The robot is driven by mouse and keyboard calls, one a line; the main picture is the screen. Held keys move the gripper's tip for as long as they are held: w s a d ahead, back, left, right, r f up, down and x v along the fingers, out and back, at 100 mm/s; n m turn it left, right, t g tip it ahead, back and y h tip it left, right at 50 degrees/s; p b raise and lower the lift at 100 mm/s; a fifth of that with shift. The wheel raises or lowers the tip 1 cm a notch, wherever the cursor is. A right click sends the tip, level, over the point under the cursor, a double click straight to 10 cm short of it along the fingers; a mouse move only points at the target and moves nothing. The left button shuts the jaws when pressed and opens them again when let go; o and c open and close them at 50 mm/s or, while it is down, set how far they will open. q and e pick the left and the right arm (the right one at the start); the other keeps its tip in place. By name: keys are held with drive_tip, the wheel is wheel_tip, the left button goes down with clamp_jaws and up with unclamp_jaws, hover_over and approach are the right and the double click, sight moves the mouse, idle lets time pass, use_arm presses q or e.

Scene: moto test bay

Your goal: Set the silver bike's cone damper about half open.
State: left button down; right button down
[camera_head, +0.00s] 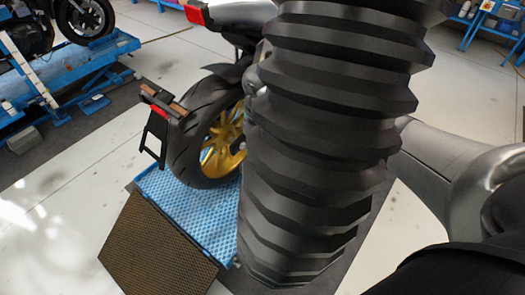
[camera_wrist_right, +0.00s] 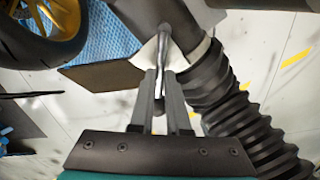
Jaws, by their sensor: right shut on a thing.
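The silver bike (camera_head: 238,14) stands at upper left in the head view, partly hidden behind a large black ribbed hose (camera_head: 315,130). Its rear wheel (camera_head: 188,140) has a gold rim. In the right wrist view the ribbed hose (camera_wrist_right: 240,120) runs to lower right from a dark cone-like pipe end (camera_wrist_right: 140,18) with a pale collar (camera_wrist_right: 190,55). My right gripper (camera_wrist_right: 161,72) is shut on a thin metal lever (camera_wrist_right: 164,40) in front of this pipe end. The damper's flap is not visible, so its opening cannot be told. My left gripper is not in view.
A blue textured platform (camera_head: 205,205) and a brown ramp (camera_head: 155,250) lie below the wheel. Another blue lift (camera_head: 85,75) with a dark bike stands at upper left. Pale floor at left is open. The hose blocks the middle of the head view.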

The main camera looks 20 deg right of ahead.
drive_tip(key=shift+w+r, duration=0.1)
drive_tip(key=c, duration=0.9)
unclamp_jaws()
wheel_tip(320, 180, up, 15)
drive_tip(key=b, duration=0.1)
drive_tip(key=shift+b, duration=0.3)
drive_tip(key=shift+w+a, duration=0.1)
